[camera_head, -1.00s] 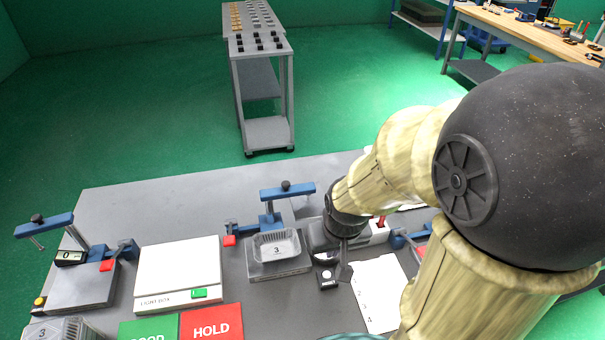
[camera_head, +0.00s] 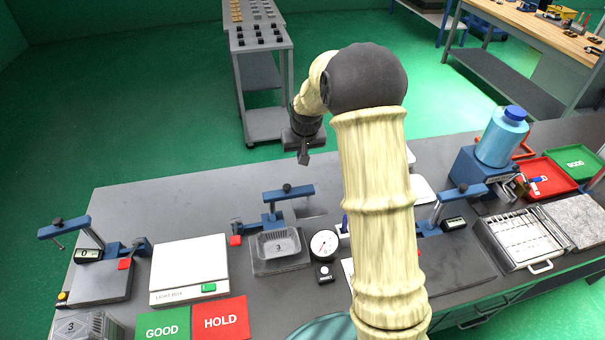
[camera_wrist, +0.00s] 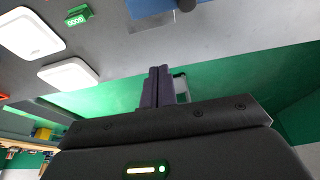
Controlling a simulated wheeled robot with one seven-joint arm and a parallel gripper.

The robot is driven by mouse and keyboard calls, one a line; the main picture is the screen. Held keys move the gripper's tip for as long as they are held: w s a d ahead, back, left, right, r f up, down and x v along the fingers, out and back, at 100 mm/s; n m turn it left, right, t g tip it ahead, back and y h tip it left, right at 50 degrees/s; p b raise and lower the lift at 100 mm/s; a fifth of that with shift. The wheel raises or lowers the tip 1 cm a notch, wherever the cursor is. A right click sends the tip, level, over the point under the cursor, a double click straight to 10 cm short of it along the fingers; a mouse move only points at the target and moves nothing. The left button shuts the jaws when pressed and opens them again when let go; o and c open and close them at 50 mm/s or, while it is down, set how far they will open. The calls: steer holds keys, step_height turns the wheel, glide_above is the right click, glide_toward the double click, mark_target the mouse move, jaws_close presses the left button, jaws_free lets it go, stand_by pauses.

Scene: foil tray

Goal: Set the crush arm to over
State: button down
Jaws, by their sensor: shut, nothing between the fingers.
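A blue arm (camera_head: 289,193) with a dark knob stands on a post at the middle station. It appears behind the foil tray (camera_head: 278,243) marked 3, which sits on a grey block. A dial gauge (camera_head: 324,243) stands right of this tray. Similar blue arms stand at the left station (camera_head: 64,228) and the right station (camera_head: 459,196). No label shows which is the crush arm. My gripper (camera_head: 304,158) is raised above the back of the bench, apart from the middle arm. Its fingers (camera_wrist: 157,88) are together and empty in the wrist view.
A white light box (camera_head: 189,265), green GOOD card (camera_head: 163,325) and red HOLD card (camera_head: 220,317) lie left. A small black reset box (camera_head: 324,273) sits below the dial. My arm hides part of the bench right of it.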

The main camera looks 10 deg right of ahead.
mark_target(289, 191)
steer(key=p+x, duration=0.3)
steer(key=x, duration=0.6)
steer(key=shift+f, duration=0.35)
steer(key=s+p, duration=0.2)
steer(key=s, duration=0.1)
steer(key=shift+s, duration=0.15)
steer(key=shift+s+f+p, duration=0.15)
steer(key=shift+s+p, duration=0.05)
steer(key=shift+p, duration=0.15)
steer(key=shift+a, duration=0.1)
steer(key=shift+s, duration=0.15)
steer(key=shift+d, duration=0.4)
